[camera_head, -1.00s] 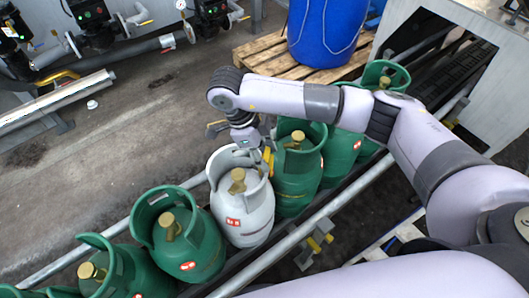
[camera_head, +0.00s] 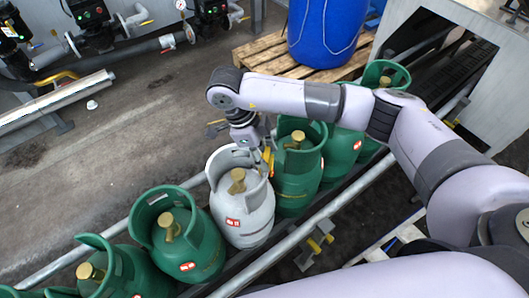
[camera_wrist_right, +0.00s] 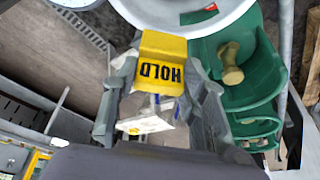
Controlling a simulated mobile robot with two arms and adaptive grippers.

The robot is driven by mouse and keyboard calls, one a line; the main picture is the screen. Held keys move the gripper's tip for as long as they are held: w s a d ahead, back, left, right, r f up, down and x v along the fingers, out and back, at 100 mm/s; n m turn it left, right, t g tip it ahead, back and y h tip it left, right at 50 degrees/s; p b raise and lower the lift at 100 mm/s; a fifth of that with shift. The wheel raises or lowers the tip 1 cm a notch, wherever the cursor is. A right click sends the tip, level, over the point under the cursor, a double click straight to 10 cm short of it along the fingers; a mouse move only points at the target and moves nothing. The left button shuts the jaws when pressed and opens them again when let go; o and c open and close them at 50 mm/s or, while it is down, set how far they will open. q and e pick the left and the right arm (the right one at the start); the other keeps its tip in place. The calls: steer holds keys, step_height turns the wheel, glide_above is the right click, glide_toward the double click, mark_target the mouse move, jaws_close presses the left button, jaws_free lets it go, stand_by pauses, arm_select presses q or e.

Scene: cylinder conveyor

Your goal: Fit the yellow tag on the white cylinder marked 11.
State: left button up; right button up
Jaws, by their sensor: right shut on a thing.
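The white cylinder (camera_head: 246,212) stands upright in the conveyor row between green cylinders, with a brass valve inside its collar and a red label too small to read surely. Its white collar rim also shows at the top of the right wrist view (camera_wrist_right: 170,12). The yellow tag (camera_wrist_right: 163,62), lettered HOLD, is between the fingers of my right gripper (camera_wrist_right: 160,90), which is shut on it. The tag's upper end is at the collar rim; whether it touches or hooks over it I cannot tell. In the head view, my right gripper (camera_head: 266,152) is at the collar's right side. My left gripper is not in view.
Green cylinders (camera_head: 297,178) stand close on the right and others (camera_head: 188,245) on the left. A grey rail (camera_head: 290,240) runs along the conveyor's near side. A blue drum (camera_head: 325,30) stands on a wooden pallet behind.

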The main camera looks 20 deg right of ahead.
steer(key=shift+b, duration=0.45)
stand_by(0.6)
steer(key=shift+f, duration=0.15)
steer(key=shift+f+b, duration=0.35)
steer(key=shift+b, duration=0.1)
steer(key=shift+f+b, duration=1.7)
steer(key=shift+f, duration=0.15)
steer(key=o, duration=1.2)
steer(key=shift+c, duration=0.2)
steer(key=v, duration=1.2)
